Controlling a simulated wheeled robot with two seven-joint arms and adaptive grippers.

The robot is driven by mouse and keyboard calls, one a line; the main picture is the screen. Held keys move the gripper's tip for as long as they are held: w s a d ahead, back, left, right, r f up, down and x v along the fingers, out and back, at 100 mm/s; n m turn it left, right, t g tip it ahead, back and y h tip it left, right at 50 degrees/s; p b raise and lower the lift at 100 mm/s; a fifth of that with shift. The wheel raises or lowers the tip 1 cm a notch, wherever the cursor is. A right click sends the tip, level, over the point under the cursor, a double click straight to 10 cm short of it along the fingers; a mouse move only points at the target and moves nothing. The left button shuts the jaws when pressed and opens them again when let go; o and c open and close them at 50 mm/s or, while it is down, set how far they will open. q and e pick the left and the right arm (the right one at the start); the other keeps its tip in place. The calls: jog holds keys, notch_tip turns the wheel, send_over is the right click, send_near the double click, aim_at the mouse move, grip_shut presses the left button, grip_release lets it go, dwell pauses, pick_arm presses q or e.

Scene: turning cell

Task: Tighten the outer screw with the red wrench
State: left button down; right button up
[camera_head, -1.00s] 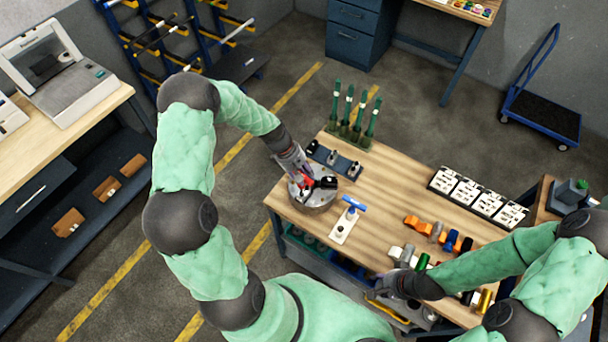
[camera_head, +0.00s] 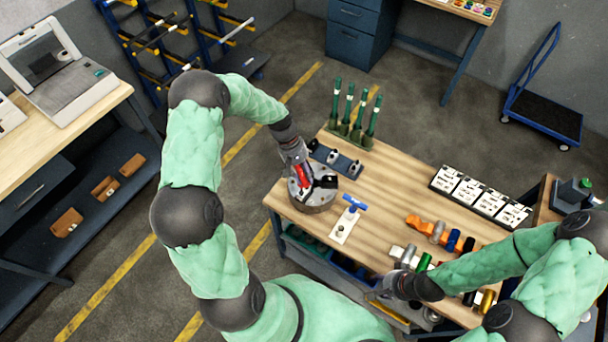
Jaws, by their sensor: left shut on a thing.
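The red wrench (camera_head: 301,172) shows as a small red piece at my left gripper (camera_head: 299,168), which is shut on it. The gripper is over the round grey chuck (camera_head: 317,200) with dark jaws, at the left end of the wooden bench. The outer screw is too small or hidden to make out, and I cannot tell whether the wrench is seated on it. My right gripper (camera_head: 383,293) is at the bench's front edge, away from the chuck; its fingers are too small to read.
A blue T-handle tool (camera_head: 354,203) on a white plate stands right of the chuck. A dark block with pegs (camera_head: 335,160) and green-handled tools (camera_head: 355,110) stand behind it. Several coloured cylinders (camera_head: 440,232) and a white-card tray (camera_head: 478,196) are further right. The bench middle is clear.

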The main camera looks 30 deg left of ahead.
dwell(0.3)
pick_arm(q)
jog(key=shift+s+m+g+b, duration=0.15)
jog(key=shift+m+g+b, duration=0.35)
jog(key=shift+m, duration=1.1)
jog(key=shift+m+g+y, duration=0.4)
jog(key=shift+m, duration=0.4)
jog(key=shift+s+m, duration=0.1)
jog(key=shift+m, duration=0.5)
jog(key=m+g+y+b, duration=0.1)
jog(key=m, duration=0.1)
jog(key=shift+a+m, duration=0.1)
jog(key=shift+m, duration=0.3)
